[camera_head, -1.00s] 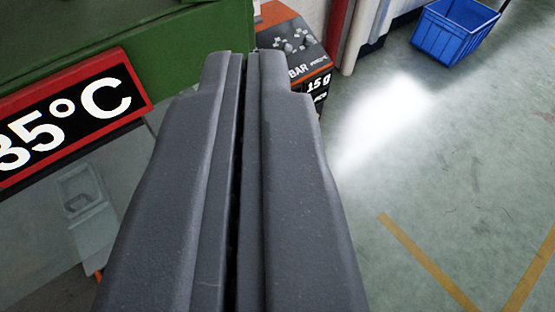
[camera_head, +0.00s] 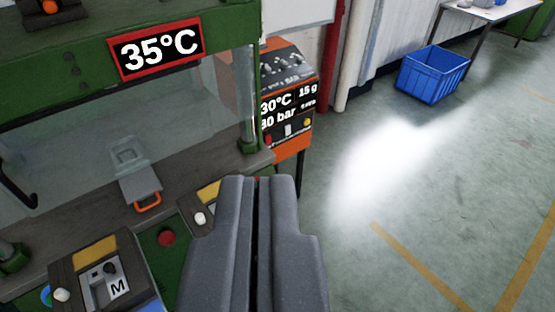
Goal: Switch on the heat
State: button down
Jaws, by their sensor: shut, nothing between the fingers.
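My gripper (camera_head: 260,180) is shut and empty, its dark grey fingers pointing away from the camera at the bottom middle. The green press (camera_head: 70,60) at left carries a red-framed display (camera_head: 156,47) reading 35°C. An orange and grey control unit (camera_head: 290,100) stands behind the press, with knobs on top and displays reading 30°C, 15 g and a partly hidden bar value. It has small red, white and yellow controls below the displays. My gripper is in front of and below this unit in the picture, apart from it. No switch labelled for heat can be read.
A box with a lever and an M label (camera_head: 105,280) sits at the lower left. A red button (camera_head: 167,237) and a white button (camera_head: 200,218) lie left of my gripper. A blue crate (camera_head: 430,75) stands on the floor, which is clear at right.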

aim_at(267, 137)
jog(key=z, duration=0.55)
jog(key=i, duration=2.4)
jog(key=u, duration=0.55)
